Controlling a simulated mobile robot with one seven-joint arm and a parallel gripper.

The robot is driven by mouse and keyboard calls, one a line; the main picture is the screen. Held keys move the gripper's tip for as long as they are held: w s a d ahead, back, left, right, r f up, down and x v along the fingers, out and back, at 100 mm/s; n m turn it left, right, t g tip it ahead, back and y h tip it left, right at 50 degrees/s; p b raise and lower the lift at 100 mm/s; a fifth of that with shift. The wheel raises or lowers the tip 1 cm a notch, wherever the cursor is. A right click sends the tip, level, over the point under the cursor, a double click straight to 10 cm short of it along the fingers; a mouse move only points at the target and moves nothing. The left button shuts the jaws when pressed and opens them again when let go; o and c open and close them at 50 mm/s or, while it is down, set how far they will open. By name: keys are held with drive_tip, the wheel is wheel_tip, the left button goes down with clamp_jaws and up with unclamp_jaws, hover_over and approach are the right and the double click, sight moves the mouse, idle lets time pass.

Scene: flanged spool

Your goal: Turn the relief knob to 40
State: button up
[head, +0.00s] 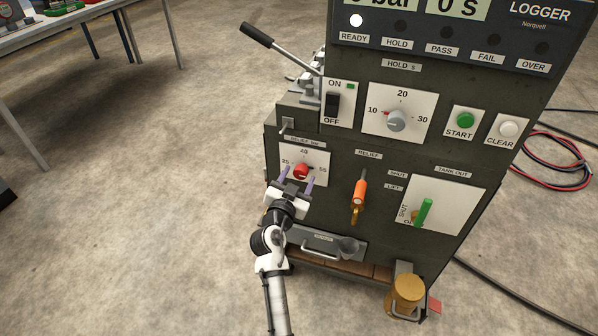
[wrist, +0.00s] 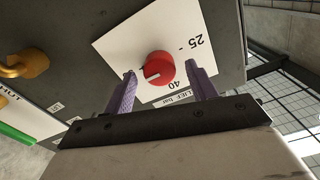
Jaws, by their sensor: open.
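The red relief knob (head: 301,171) sits on a white dial plate on the lower left of the dark machine front. In the wrist view the knob (wrist: 159,68) shows a white pointer line aimed left and slightly down, away from the 25 and 40 marks and toward the side of the plate opposite 25. The end mark on that side is hidden there. My gripper (head: 296,179) is open in front of the dial. In the wrist view its two purple fingers (wrist: 161,72) stand on either side of the knob, with a gap on each side.
An orange-handled relief lever (head: 359,194) and a green tank-out handle (head: 424,212) are to the right of the dial. A toggle switch (head: 287,124) is just above it. A grey drawer-like handle (head: 321,246) lies below. Open floor is to the left.

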drive_tip(key=shift+x, duration=0.8)
drive_tip(key=c, duration=1)
